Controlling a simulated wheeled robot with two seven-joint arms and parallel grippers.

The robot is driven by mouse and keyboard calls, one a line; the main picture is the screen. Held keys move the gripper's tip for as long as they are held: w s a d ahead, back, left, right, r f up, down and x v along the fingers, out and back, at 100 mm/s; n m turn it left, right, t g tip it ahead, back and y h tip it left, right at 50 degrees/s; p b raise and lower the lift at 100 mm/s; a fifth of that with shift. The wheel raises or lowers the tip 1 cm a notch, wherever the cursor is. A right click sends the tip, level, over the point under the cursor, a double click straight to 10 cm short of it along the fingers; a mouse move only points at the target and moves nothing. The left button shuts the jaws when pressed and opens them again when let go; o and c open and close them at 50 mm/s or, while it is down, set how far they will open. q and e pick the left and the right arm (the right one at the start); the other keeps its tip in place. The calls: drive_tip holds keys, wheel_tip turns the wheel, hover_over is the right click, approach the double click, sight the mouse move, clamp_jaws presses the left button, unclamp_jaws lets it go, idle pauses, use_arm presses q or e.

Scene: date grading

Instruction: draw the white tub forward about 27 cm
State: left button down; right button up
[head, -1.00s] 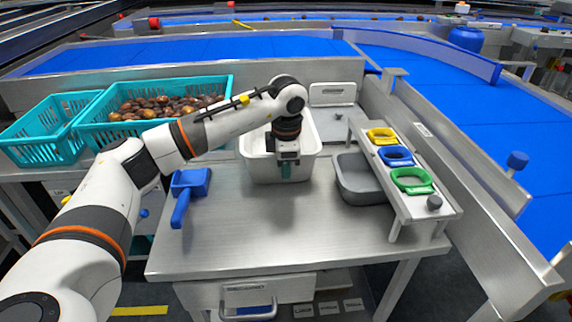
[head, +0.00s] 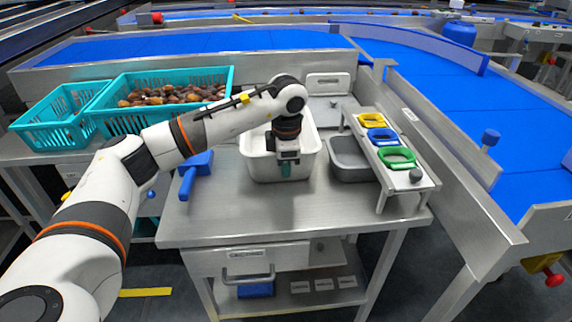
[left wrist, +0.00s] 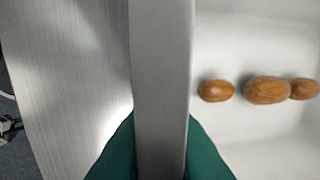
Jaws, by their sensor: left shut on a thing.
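The white tub (head: 262,171) stands on the steel table, behind its front edge. My left gripper (head: 286,171) is at the tub's front wall, pointing down, and is shut on its rim. In the left wrist view the tub's rim (left wrist: 160,80) runs between my green fingertips (left wrist: 160,158), one on each side of it. Several brown dates (left wrist: 267,90) lie inside the tub in that view. My left arm hides part of the tub in the head view. My right gripper is not in view.
The steel table (head: 240,215) is bare in front of the tub. A blue scoop (head: 196,172) lies left of it. Teal crates (head: 120,122) are at back left.

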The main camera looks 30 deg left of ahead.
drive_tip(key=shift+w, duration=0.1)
use_arm(q)
drive_tip(key=c, duration=1.4)
unclamp_jaws()
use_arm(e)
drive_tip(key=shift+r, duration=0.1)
